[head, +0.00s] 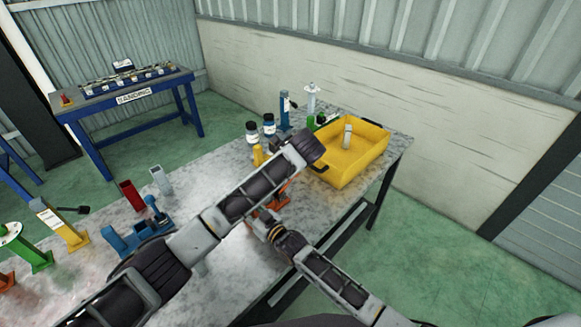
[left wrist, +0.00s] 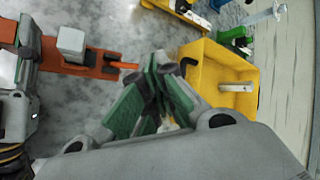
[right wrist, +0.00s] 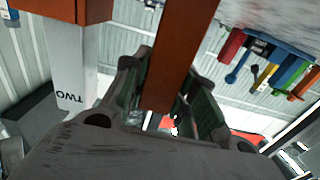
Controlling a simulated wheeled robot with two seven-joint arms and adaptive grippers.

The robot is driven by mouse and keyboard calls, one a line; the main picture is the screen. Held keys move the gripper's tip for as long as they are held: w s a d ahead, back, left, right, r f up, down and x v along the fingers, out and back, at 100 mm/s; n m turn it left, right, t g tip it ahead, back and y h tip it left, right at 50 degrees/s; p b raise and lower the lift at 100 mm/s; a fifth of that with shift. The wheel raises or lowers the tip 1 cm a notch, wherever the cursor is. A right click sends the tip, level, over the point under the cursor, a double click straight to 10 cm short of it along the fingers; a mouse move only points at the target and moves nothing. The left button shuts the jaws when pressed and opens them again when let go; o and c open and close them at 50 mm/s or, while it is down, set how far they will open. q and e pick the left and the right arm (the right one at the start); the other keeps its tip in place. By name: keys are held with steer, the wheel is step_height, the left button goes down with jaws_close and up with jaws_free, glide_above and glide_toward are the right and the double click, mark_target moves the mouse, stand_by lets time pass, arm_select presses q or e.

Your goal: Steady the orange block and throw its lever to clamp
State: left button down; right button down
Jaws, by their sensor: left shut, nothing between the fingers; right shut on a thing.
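The orange block (left wrist: 80,70) lies on the grey table at the upper left of the left wrist view, with a whitish upright piece (left wrist: 72,42) on it. Its orange lever (left wrist: 134,72) sticks out to the right. In the head view the block (head: 283,195) is mostly hidden by my arms. My right gripper (right wrist: 166,85) is shut on an orange bar of the block (right wrist: 180,45); a white piece marked "TWO" (right wrist: 78,70) hangs beside it.
A yellow tray (head: 335,165) with a pale piece in it stands at the table's right end, close beside my left gripper. Blue, yellow and green fixtures and dark-capped bottles (head: 269,125) stand behind. A blue fixture (head: 140,235) and others stand at left.

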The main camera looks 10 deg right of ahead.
arm_select(q)
steer(key=shift+s+a+r+n, duration=0.1)
steer(key=shift+r+n, duration=0.2)
steer(key=shift+n, duration=4.85)
steer(key=shift+s+a+r+n, duration=0.15)
steer(key=shift+r+n, duration=0.1)
steer(key=shift+n, duration=4.95)
steer(key=shift+s+d+r+n, duration=0.1)
steer(key=shift+r+n, duration=0.2)
steer(key=shift+n, duration=4.85)
steer(key=shift+s+d+f+x, duration=0.25)
steer(key=shift+d+x, duration=0.05)
steer(key=shift+x, duration=1.85)
steer(key=shift+s+d+f+x, duration=0.25)
steer(key=shift+x, duration=1.85)
steer(key=shift+s+d+f+x, duration=0.25)
steer(key=shift+d+x, duration=0.05)
steer(key=shift+x, duration=1.85)
